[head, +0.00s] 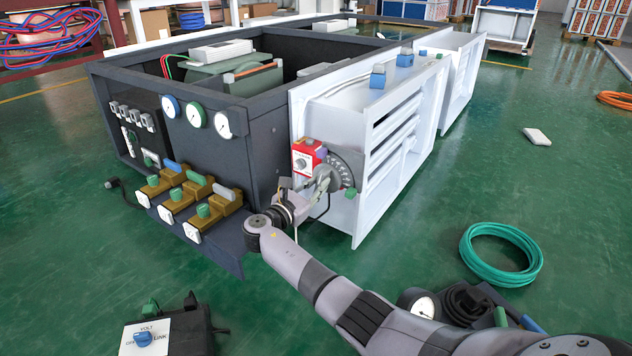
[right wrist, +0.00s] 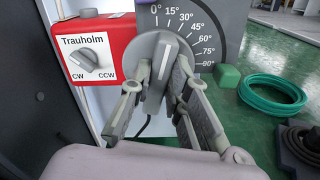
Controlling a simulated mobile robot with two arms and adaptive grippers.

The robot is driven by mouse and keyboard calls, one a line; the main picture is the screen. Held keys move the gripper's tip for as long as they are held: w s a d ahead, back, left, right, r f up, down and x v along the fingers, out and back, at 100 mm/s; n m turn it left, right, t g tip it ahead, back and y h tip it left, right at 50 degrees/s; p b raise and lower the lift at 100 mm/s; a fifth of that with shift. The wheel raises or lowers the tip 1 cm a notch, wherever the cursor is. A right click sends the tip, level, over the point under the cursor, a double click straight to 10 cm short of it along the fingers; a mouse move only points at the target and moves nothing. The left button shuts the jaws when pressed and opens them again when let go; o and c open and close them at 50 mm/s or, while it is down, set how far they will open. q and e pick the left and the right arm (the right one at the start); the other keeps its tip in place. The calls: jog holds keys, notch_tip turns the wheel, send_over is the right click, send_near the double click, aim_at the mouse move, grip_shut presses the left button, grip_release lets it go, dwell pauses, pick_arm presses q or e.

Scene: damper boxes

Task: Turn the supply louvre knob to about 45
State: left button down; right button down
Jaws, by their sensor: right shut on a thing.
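The louvre knob (right wrist: 157,80) is a grey bar handle on a round disc in front of a dark dial (right wrist: 205,30) marked 0° to 90°. Its white line points nearly upward, toward the 0° to 15° end. My right gripper (right wrist: 166,85) has its two fingers on either side of the bar, shut on it. In the head view my right gripper (head: 322,180) reaches the dial (head: 347,168) on the white louvre box (head: 352,205) and hides most of the knob. My left gripper is not in view.
A red Trauholm box (right wrist: 98,42) with a CW/CCW knob sits left of the dial; a green block (right wrist: 228,76) is at its lower right. A green hose coil (head: 500,254) lies on the floor. Gauges and brown valve blocks (head: 172,205) line the dark box's front.

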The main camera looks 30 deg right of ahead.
jog(key=shift+s+f+m+p, duration=0.1)
jog(key=shift+m+p, duration=0.1)
jog(key=shift+m, duration=1.25)
jog(key=shift+s+f+m+p, duration=0.1)
jog(key=shift+m+p, duration=0.05)
jog(key=shift+m, duration=1.3)
jog(key=c, duration=1.5)
grip_release()
jog(key=shift+d, duration=0.1)
jog(key=v, duration=1.2)
